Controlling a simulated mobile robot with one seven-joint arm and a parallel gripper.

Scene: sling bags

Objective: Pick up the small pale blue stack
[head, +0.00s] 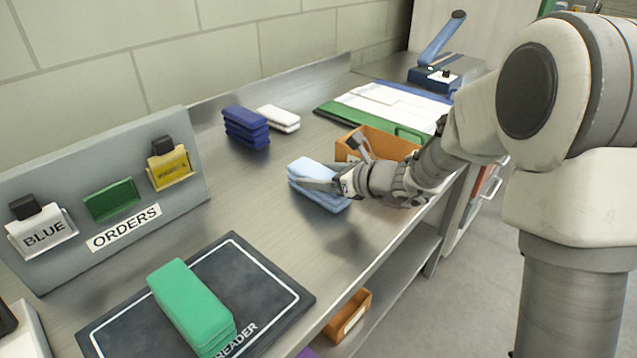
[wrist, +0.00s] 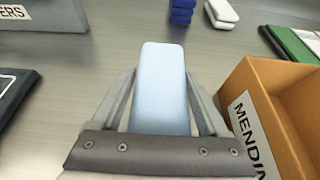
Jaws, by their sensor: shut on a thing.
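The small pale blue stack (head: 318,184) is at the middle of the metal bench in the head view, left of the orange-brown box. My gripper (head: 322,186) is shut on it, with one finger along each side. In the wrist view, the pale blue stack (wrist: 160,85) lies lengthwise between the two fingers of my gripper (wrist: 165,100). Its near end is hidden behind the gripper body. I cannot tell whether the stack still touches the bench or is slightly raised.
The box (wrist: 262,95) marked "MENDIN…" stands close to my gripper's right. A dark blue stack (head: 246,127) and a white stack (head: 278,118) lie behind. A green stack (head: 190,305) rests on the dark reader mat (head: 270,280). The orders board (head: 110,190) stands left. Bare bench lies between.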

